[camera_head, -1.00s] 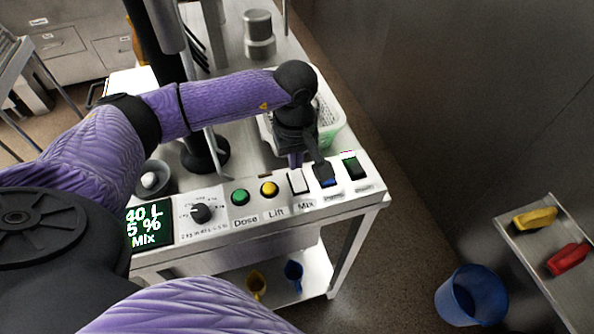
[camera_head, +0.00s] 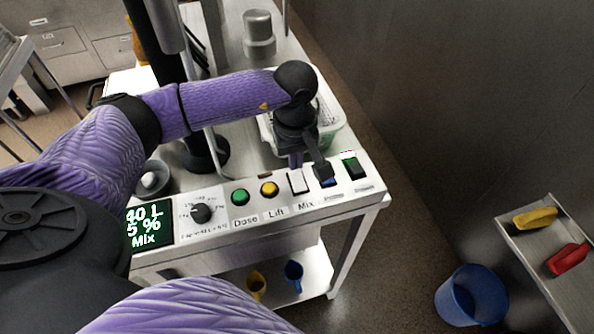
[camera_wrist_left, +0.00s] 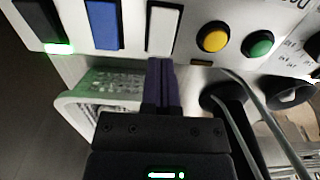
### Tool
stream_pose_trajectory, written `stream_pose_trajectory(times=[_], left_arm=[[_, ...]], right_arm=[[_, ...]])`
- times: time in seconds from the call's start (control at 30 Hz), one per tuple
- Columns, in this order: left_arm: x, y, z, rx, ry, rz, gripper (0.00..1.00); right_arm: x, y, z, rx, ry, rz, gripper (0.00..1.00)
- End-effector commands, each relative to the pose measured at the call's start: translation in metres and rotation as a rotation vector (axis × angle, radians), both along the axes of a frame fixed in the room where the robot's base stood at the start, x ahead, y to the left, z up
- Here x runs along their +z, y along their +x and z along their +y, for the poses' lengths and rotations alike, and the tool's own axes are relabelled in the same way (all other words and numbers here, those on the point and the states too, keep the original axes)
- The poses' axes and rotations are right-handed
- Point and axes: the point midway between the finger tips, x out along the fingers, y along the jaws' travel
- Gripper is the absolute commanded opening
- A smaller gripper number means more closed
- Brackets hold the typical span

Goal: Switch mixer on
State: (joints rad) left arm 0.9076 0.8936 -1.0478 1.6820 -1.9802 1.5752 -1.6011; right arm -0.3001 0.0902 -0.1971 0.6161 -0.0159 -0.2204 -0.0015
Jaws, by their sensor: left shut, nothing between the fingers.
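The mixer's control panel (camera_head: 215,222) spans the front edge of the machine table. The white rocker switch over the label "Mix" (camera_head: 299,182) sits between the yellow Lift button (camera_head: 269,188) and a blue switch (camera_head: 328,182). In the left wrist view the white switch (camera_wrist_left: 163,30) is upright in the picture. My left gripper (camera_head: 296,162) is shut and empty, pointing down just behind the white switch. Its purple fingertips (camera_wrist_left: 160,62) show at that switch's edge in the wrist view; I cannot tell if they touch. The display (camera_head: 148,226) reads "40 L 5 % Mix". My right gripper is not in view.
A green Dose button (camera_head: 240,197) and a dial (camera_head: 201,213) lie to the left. A dark switch with a green light (camera_head: 354,168) is at the right end. A pale perforated basket (camera_head: 331,128) stands behind the panel. A blue bucket (camera_head: 470,297) is on the floor.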

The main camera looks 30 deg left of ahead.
Motion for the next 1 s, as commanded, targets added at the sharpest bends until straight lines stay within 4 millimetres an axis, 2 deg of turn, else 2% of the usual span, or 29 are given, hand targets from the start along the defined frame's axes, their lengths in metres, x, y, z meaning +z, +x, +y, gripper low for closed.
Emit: stream_pose_trajectory(times=[1.0], left_arm=[[-0.0096,0.0000,0.0000,0.000,0.000,0.000,0.00]], right_arm=[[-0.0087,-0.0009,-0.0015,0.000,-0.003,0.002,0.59]])
